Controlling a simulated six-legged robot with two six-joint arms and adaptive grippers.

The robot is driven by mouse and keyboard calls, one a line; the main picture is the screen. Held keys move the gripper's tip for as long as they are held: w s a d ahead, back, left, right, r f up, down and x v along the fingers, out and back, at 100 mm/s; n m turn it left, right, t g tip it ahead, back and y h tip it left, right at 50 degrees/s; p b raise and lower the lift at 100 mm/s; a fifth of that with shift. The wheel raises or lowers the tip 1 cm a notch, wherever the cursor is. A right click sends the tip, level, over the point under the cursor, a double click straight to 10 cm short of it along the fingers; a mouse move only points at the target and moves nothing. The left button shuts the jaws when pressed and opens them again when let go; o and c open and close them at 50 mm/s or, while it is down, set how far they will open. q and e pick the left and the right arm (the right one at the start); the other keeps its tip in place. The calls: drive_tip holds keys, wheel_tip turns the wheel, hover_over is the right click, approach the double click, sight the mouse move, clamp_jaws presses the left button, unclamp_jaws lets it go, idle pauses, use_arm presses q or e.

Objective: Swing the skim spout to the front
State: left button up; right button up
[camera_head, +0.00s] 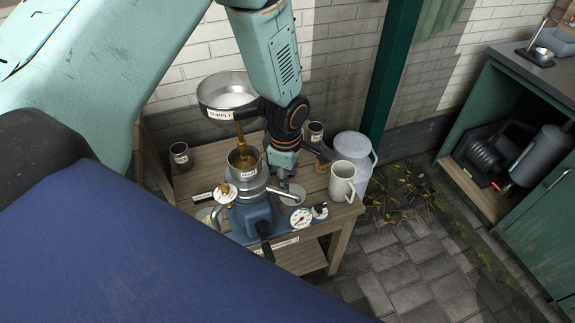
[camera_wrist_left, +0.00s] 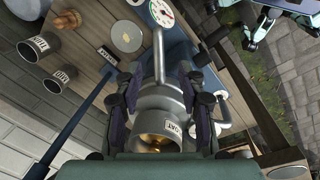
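The blue separator (camera_head: 252,217) stands on a wooden bench, with a silver float cup (camera_head: 243,165) under the supply bowl (camera_head: 228,95). A curved silver spout (camera_head: 222,214) shows on its left side. My left gripper (camera_head: 283,165) hangs at the cup's right side and hides part of the machine. In the left wrist view its fingers (camera_wrist_left: 161,72) are spread on both sides of a silver spout (camera_wrist_left: 158,52), with gaps beside the tube. This spout points up in that picture, towards a dial. I cannot read which spout is the skim one. My right gripper is not in view.
A white mug (camera_head: 342,181) and a grey can (camera_head: 354,157) are close to the right. Dark labelled cups (camera_head: 180,156) (camera_head: 315,131) stand on the bench. A dial (camera_head: 301,217) and a black handle (camera_head: 266,245) are at the front. A green post (camera_head: 390,70) rises behind.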

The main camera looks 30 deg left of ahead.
use_arm(q)
drive_tip(key=shift+s+r, duration=0.15)
drive_tip(key=shift+r, duration=0.95)
drive_tip(key=shift+s+r, duration=0.1)
drive_tip(key=shift+r, duration=0.95)
drive_tip(key=s+d+f+m+b, duration=0.1)
drive_tip(key=s+f+m+b, duration=0.4)
drive_tip(key=s+f+m, duration=0.4)
drive_tip(key=s+f+m+g+b, duration=0.1)
drive_tip(key=s+f+m+b, duration=0.5)
drive_tip(key=s+f+m, duration=0.4)
drive_tip(key=s+f, duration=0.4)
drive_tip(key=s, duration=0.5)
drive_tip(key=shift+d, duration=0.4)
